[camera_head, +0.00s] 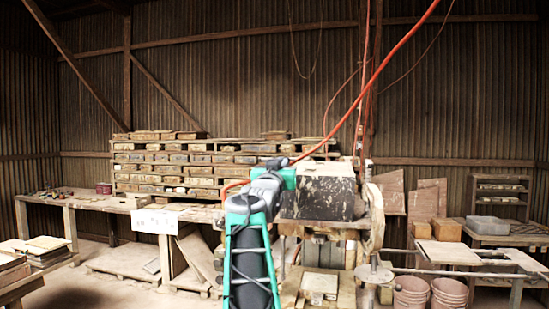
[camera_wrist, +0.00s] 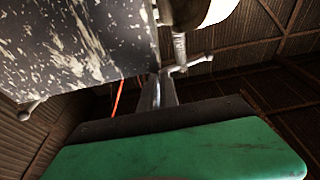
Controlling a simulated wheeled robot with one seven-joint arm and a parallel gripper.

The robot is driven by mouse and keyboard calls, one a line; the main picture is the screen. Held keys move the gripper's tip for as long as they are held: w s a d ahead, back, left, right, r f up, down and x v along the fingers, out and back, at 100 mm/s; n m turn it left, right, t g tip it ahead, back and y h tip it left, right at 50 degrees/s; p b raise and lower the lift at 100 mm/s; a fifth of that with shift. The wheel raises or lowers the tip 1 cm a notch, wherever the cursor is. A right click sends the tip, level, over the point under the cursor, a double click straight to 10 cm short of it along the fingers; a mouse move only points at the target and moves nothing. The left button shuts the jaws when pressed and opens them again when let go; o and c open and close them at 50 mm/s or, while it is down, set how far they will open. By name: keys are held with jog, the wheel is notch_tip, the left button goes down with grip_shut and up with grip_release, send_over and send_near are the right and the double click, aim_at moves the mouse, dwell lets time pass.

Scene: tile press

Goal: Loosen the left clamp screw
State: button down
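The tile press has a dark, paint-splashed block (camera_head: 325,190) that stands right of my green and black arm in the head view. My gripper (camera_wrist: 160,92) is beside the block, at its left side in the head view. In the wrist view the grey fingers stand beyond a green housing, below the splashed block (camera_wrist: 75,40). A metal screw with a cross handle (camera_wrist: 190,65) is just right of the fingers; I cannot tell whether they touch it. A small knobbed rod (camera_wrist: 30,108) shows at the far left. The left clamp screw is hidden in the head view by my arm.
The press has a large wheel (camera_head: 374,218) on its right. Red hoses (camera_head: 375,75) hang above. A workbench (camera_head: 95,203) stands at left, stacked tiles (camera_head: 200,165) behind, and buckets (camera_head: 411,292) at lower right. Open floor shows at lower left.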

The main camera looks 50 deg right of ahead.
jog(key=shift+w+d+f, duration=0.1)
jog(key=shift+w+d, duration=0.25)
jog(key=shift+d, duration=0.05)
jog(key=shift+a+f, duration=0.15)
jog(key=s+a+b, duration=0.4)
jog(key=a+b, duration=0.4)
jog(key=a, duration=0.2)
jog(key=shift+s+r, duration=0.2)
jog(key=shift+s, duration=0.05)
